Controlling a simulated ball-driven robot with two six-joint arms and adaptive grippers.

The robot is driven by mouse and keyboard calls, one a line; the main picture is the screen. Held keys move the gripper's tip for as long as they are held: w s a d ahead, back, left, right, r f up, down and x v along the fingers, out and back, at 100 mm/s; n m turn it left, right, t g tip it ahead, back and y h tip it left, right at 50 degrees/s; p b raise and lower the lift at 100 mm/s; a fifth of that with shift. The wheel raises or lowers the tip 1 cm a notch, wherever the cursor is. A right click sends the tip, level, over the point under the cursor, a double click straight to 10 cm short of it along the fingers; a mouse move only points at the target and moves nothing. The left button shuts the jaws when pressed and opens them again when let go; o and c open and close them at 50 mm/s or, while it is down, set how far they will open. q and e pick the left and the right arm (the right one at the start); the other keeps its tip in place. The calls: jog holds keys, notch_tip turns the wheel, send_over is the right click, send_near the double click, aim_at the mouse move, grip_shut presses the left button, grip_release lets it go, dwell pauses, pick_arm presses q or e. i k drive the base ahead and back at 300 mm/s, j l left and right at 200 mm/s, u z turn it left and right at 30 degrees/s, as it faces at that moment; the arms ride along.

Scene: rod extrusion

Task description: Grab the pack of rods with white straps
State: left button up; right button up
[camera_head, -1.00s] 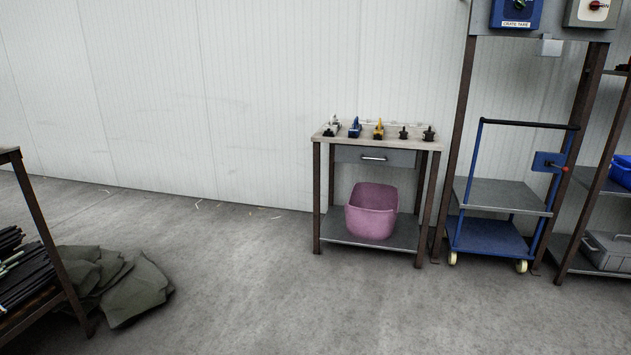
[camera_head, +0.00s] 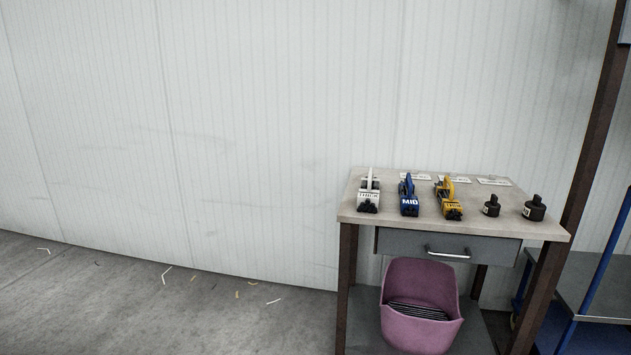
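No pack of rods with white straps can be made out in the head view now. Several dark rods (camera_head: 418,308) show inside the pink tub (camera_head: 425,275) on the lower shelf of a small workbench; I cannot tell whether they are strapped. Neither of my grippers is in view.
The workbench (camera_head: 370,218) stands against the white wall (camera_head: 250,120). On its top are white, blue (camera_head: 408,195) and yellow (camera_head: 448,197) tools and two small black parts. A blue-framed trolley (camera_head: 600,280) is at the right. The floor (camera_head: 150,310) at left is open, with small scraps.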

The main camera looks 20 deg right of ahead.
aim_at(368, 199)
jog(key=i+j, duration=0.1)
jog(key=i, duration=1.15)
jog(key=j+u, duration=0.05)
